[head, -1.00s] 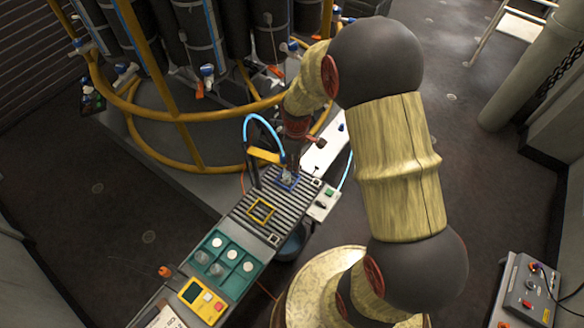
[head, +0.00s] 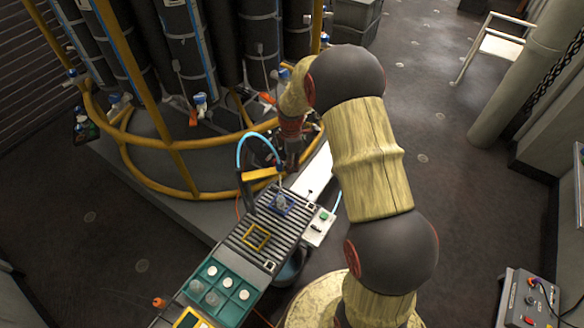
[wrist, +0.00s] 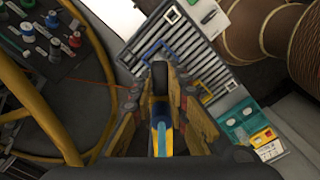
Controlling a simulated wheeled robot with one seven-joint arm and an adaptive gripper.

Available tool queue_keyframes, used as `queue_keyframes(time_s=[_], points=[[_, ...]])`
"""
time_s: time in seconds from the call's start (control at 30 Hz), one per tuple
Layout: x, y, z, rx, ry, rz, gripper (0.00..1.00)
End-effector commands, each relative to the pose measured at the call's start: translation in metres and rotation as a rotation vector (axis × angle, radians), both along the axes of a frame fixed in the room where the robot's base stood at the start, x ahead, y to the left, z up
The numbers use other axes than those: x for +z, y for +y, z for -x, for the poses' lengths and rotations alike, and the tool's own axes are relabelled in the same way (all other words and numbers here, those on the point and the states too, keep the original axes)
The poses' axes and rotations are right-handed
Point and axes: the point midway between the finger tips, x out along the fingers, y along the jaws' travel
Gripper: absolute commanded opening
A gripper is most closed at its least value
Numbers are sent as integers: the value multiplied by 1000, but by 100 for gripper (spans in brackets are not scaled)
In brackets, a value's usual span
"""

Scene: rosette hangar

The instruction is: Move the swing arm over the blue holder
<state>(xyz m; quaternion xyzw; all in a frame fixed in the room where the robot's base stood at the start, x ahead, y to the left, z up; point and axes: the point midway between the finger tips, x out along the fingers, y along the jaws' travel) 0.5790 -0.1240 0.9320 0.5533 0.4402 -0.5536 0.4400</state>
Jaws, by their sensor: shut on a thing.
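The swing arm (head: 259,175) is a yellow bar on a black post at the side of the slatted bench. My gripper (head: 291,166) is shut on its free end. In the wrist view my gripper (wrist: 160,100) has its fingers either side of the swing arm (wrist: 160,137), whose yellow, blue and black parts show between them. The blue holder (head: 291,209) is a small blue frame on the slats with a clear piece in it. In the head view the bar's end is behind the holder, not over it. In the wrist view the fingers partly hide the blue holder (wrist: 152,48).
A yellow frame (head: 256,237) lies on the slats nearer me. A teal tray (head: 222,290) with white discs is at the bench's near end. A white control box (head: 319,226) stands at the right side. A blue hose (head: 243,147) arcs above the post. Yellow railing (head: 160,170) runs behind.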

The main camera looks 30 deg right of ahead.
Motion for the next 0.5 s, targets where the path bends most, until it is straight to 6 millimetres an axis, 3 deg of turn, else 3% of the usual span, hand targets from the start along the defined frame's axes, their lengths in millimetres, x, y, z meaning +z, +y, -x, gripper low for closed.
queue_keyframes(time_s=[0.43,0.47,0.5], points=[[0,0,-2,12,0,0,0],[0,0,-2,12,0,0,17],[0,0,-2,12,0,0,19]])
